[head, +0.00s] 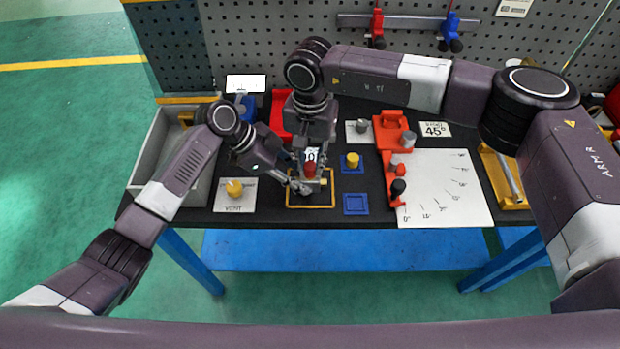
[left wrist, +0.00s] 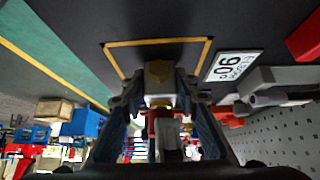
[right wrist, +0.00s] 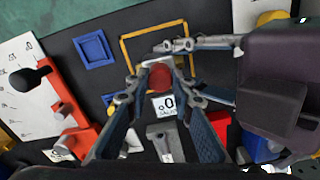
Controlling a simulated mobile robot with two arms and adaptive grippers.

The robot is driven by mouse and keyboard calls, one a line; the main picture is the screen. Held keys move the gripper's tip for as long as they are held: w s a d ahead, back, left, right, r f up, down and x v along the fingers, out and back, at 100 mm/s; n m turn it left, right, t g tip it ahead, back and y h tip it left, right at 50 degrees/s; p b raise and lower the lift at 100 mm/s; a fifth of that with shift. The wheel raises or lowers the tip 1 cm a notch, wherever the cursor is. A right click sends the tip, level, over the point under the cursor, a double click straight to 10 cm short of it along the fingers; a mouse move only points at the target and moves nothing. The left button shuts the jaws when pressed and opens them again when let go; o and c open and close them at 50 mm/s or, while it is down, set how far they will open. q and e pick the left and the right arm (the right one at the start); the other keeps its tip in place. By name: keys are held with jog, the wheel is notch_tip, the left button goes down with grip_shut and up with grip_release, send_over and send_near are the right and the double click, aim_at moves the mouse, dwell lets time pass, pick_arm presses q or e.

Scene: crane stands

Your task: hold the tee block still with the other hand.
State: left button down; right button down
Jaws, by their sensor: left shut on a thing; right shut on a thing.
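The tee block (head: 309,186) is a small grey piece inside a yellow square outline (head: 333,206) on the black table. It has a red round cap (head: 310,171) on top and a yellow part (head: 323,182) at its side. My right gripper (head: 312,168) reaches down from above, shut on the red cap (right wrist: 160,77). The fingers partly hide the tee block.
A blue square frame (head: 356,204) and a yellow knob on a blue base (head: 352,161) are to the right. A red stand (head: 390,130) and a white angle sheet (head: 445,190) lie farther right. A yellow knob on a white plate (head: 234,188) and a grey tray (head: 150,160) are left.

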jog(key=shift+a+r, duration=0.1)
jog(key=n, duration=0.5)
dwell(0.4)
jog(key=n, duration=0.5)
jog(key=c, duration=1.6)
grip_release()
jog(key=shift+c, duration=0.8)
